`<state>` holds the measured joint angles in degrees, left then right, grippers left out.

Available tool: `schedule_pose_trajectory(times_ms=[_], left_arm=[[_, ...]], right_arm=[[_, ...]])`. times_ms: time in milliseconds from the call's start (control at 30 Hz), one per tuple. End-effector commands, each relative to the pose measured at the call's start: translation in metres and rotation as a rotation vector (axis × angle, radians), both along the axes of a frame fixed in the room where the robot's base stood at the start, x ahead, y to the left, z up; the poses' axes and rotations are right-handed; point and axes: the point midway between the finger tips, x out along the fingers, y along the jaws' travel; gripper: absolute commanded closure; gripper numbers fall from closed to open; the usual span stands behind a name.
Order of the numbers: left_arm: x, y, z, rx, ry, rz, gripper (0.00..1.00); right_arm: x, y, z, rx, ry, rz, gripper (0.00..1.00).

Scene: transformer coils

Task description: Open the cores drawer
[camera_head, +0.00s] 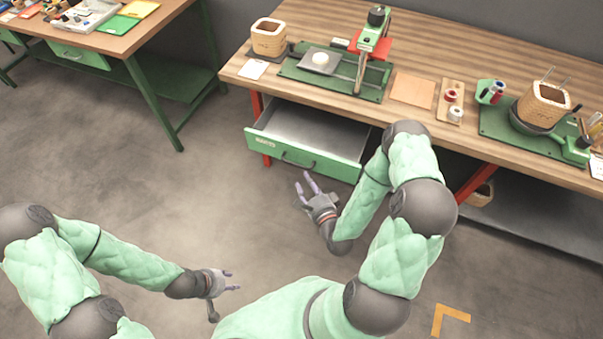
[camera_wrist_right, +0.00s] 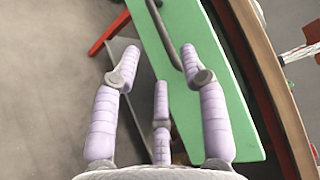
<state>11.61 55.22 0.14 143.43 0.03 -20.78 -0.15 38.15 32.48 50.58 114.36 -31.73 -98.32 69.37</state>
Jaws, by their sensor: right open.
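The drawer (camera_head: 310,133) under the right workbench is pulled out, and its grey inside looks empty. Its green front (camera_head: 335,168) has a dark bar handle (camera_head: 297,160) and a small label too small to read. My right gripper (camera_head: 309,183) is open and empty, just in front of and below the drawer front, apart from the handle. In the right wrist view, its spread lilac fingers (camera_wrist_right: 160,60) point toward the green front (camera_wrist_right: 215,70) and the handle (camera_wrist_right: 166,35). My left gripper (camera_head: 232,282) is open and empty over the floor at lower left, far from the drawer.
The wooden workbench top (camera_head: 310,90) holds a green winding stand (camera_head: 372,40), wooden coil cores (camera_head: 269,38) and a second green fixture (camera_head: 520,128). Another table (camera_head: 125,45) with trays stands at upper left. The floor before the drawer is clear.

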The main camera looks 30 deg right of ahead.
Motion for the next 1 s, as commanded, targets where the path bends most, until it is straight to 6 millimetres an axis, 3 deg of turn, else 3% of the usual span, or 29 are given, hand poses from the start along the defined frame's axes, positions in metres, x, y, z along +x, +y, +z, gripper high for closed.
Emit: schedule_pose_trajectory(times_ms=[100,300,1000], left_arm=[[0.000,0.000,0.000,0.000,0.000,0.000,0.60],[0.000,0.000,0.000,0.000,0.000,0.000,0.60],[0.000,0.000,0.000,0.000,0.000,0.000,0.60]], right_arm=[[-0.021,0.000,0.003,0.002,0.001,-0.004,0.56],[-0.038,0.002,0.005,0.001,0.001,-0.001,0.56],[-0.041,0.003,0.005,-0.002,0.004,0.003,0.56]])
